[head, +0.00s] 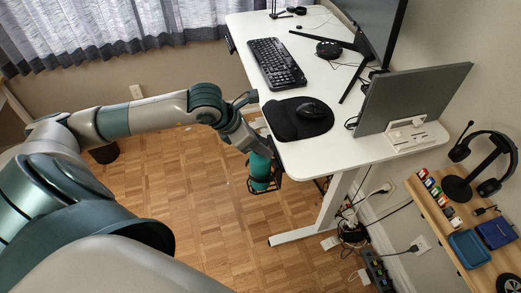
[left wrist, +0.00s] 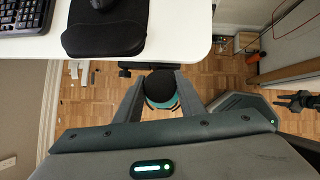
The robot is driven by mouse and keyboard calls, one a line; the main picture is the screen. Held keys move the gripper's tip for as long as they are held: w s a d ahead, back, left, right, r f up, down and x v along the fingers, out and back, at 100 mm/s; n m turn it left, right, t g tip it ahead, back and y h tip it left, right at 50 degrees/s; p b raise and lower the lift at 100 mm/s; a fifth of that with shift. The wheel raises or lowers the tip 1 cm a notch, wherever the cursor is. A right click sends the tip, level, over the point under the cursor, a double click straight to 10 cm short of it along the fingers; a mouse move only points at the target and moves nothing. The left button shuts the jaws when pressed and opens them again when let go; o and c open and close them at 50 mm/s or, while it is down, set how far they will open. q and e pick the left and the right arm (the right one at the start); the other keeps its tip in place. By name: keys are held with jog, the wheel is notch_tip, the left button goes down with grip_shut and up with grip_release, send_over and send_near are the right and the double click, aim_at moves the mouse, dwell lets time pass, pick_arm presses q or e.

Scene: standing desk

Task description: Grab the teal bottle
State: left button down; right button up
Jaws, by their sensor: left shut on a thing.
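The teal bottle (head: 261,167) stands in a black wire holder (head: 265,186) at the desk's near left edge, below the tabletop. My left gripper (head: 259,151) reaches down to it from above and is shut on its upper part. In the left wrist view the bottle's dark round cap (left wrist: 160,87) sits between the two fingers, with a teal rim showing around it. The bottle's lower part is partly hidden by the holder's wires. A dark claw-like part at the right edge of the left wrist view may be my right gripper (left wrist: 292,101); its jaws are too small to read.
The white desk (head: 245,35) carries a keyboard (head: 277,64), a mouse on a black mat (head: 284,122), and monitors. A white desk leg (head: 334,203) and cables stand right of the holder. A headphone stand (head: 458,188) is far right. The wooden floor (head: 170,180) left of the holder is clear.

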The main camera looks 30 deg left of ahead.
pick_arm(q)
jog(key=shift+w+r, duration=0.1)
jog(key=shift+r, duration=0.05)
jog(key=shift+r+b, duration=0.4)
jog(key=shift+r, duration=0.4)
notch_tip(320, 180, up, 16)
jog(key=b, duration=0.3)
jog(key=shift+r, duration=0.1)
jog(key=shift+b, duration=0.3)
